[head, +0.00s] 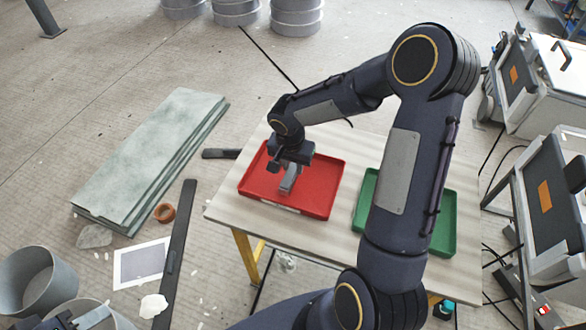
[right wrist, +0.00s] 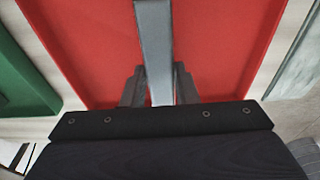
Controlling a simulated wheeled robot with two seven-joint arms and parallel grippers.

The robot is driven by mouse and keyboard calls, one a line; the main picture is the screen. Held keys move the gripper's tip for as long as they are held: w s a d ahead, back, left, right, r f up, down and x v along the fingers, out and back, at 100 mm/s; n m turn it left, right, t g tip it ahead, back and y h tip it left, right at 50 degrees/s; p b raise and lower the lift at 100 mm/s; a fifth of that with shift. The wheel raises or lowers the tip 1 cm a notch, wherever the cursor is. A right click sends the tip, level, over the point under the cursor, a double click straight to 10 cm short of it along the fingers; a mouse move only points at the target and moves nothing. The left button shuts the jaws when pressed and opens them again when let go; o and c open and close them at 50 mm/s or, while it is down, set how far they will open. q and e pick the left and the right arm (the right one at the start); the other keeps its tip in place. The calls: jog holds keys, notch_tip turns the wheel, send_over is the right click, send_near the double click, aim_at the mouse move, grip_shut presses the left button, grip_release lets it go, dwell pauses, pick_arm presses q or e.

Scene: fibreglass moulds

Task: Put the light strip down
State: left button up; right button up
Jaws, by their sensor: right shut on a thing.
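The light strip (head: 291,178) is a pale grey bar held over the red tray (head: 327,196) on the table. My right gripper (head: 288,166) is shut on it. In the right wrist view the strip (right wrist: 154,50) runs away from between the two dark fingers (right wrist: 158,88), with the red tray floor (right wrist: 215,45) behind it. Whether the strip touches the tray floor I cannot tell.
A green tray (head: 443,222) stands to the right on the same table (head: 350,146), partly behind my right arm. Stacked greenish slabs (head: 150,150) and a long dark bar (head: 178,250) lie on the floor at left. Grey machines (head: 545,90) stand at right.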

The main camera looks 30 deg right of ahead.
notch_tip(320, 180, down, 2)
jog(key=shift+f+b, duration=0.15)
jog(key=shift+b, duration=0.2)
jog(key=o, duration=1)
